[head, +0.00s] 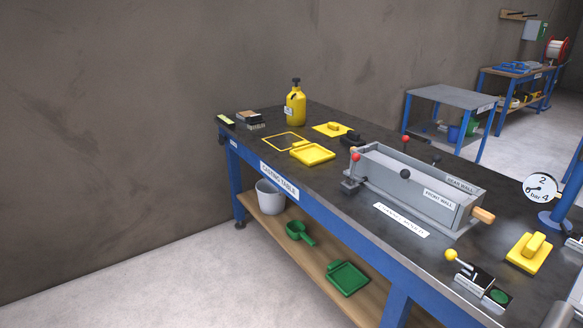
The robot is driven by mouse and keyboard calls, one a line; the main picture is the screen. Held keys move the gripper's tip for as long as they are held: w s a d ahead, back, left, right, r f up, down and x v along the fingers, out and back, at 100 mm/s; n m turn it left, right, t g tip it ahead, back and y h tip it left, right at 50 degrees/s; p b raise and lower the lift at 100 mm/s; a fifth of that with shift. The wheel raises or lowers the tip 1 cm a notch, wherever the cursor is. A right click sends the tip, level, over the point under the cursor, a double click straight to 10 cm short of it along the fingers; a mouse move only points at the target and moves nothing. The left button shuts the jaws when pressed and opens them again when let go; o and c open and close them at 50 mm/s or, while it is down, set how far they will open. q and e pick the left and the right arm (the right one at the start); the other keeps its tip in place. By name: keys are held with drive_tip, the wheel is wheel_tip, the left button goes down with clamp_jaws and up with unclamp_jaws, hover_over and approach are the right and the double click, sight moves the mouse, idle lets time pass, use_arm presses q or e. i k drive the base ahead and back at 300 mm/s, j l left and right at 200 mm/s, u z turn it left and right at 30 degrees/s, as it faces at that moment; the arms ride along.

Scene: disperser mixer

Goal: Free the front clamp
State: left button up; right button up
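A grey casting mould with plates labelled front wall (438,199) and rear wall (461,186) lies on the casting table (279,183). At its near left end is a small grey clamp-like fitting (351,184), with a red ball knob (355,157) above it. A black ball knob (404,174) stands at the front wall. Another red knob (405,139) and a black knob (436,160) are at the rear side. No label marks the front clamp, and I cannot tell whether the clamps are closed. Neither of my grippers is in view.
A wooden handle (483,215) sticks out at the mould's right end. A yellow-knobbed lever box (470,274) and a yellow float (528,252) are at the right. A yellow tray (312,154) and yellow bottle (296,107) stand left of the mould. The tabletop before the tray is clear.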

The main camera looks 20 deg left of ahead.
sight(356, 157)
drive_tip(key=u, duration=0.4)
drive_tip(key=i+l+u, duration=0.1)
drive_tip(key=i+u, duration=0.25)
drive_tip(key=i+l+u, duration=0.2)
drive_tip(key=i+u, duration=0.15)
drive_tip(key=i+l+u, duration=0.35)
